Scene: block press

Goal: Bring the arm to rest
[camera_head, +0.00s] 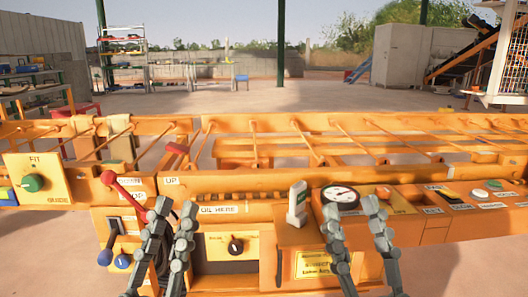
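My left gripper (175,209) points up in front of the orange press panel, left of the middle. Its two grey fingers stand apart with a narrow gap and nothing seen between them. My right gripper (351,210) is in front of the panel below the round gauge (341,195). Its fingers are spread wide and empty. Both grippers overlap the panel in the picture; I cannot tell whether either touches it. A red-handled lever (122,190) is just left of the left gripper. The black knob (235,246) is between the grippers.
The orange press frame (400,180) spans the whole width. Blue-tipped levers (122,261) are at lower left, buttons (480,194) at right. A green dial (33,183) is far left. Open floor lies behind.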

